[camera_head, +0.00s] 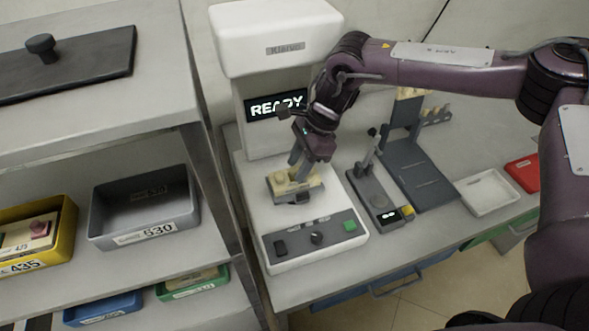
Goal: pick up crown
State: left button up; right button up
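My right gripper (299,163) points down over the work area of the white machine, coming in from the right. Its fingertips are at a cream block (284,181) that sits in a dark holder (301,198) on the machine's bed. A small rounded cream shape shows on top of the block beside the fingers. I cannot tell for certain whether it is the crown. The fingers are too small and partly hidden, so I cannot tell whether they are shut on anything. My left gripper is not in view.
The white machine (275,30) shows READY on its screen (277,105). To its right are a small grey device (372,190), a dark stand (420,175), a white tray (489,192) and a red tray (524,172). At left, shelves hold a grey bin (145,207) and a yellow bin (66,228).

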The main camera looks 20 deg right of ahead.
jog(key=c, duration=0.7)
jog(key=shift+r, duration=0.1)
